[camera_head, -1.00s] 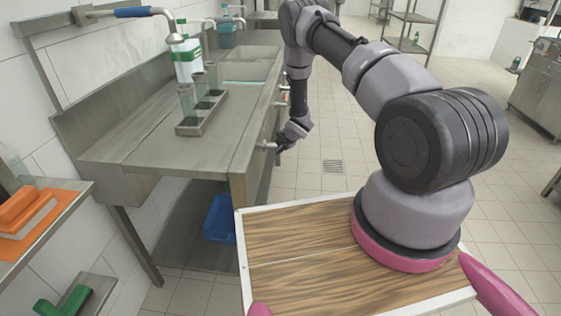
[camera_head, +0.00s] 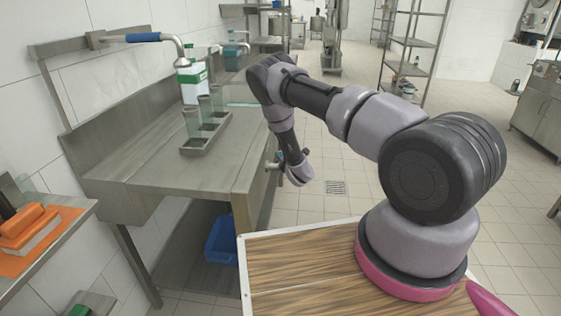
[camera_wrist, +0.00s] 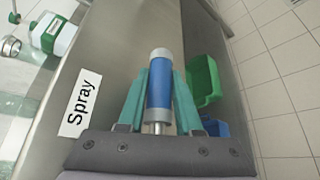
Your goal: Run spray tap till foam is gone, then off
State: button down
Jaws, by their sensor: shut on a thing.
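The spray tap handle (camera_wrist: 160,80) is a blue cylinder with grey ends in the wrist view, beside a white "Spray" label (camera_wrist: 80,103). My gripper (camera_wrist: 158,82) has its teal fingers on both sides of the handle and is shut on it. In the head view my gripper (camera_head: 297,172) is at the front edge of the steel counter (camera_head: 165,180), too small to show the handle clearly. I cannot make out foam or running water.
A tray (camera_head: 196,150) with several clear glasses stands on the counter, before a white-green bottle (camera_head: 194,84). A blue bin (camera_head: 222,240) is on the lower shelf.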

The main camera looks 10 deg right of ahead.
jog(key=shift+a+r, duration=0.1)
dwell(0.4)
jog(key=c, duration=0.6)
grip_release()
jog(key=v, duration=1)
jog(key=shift+s, duration=0.4)
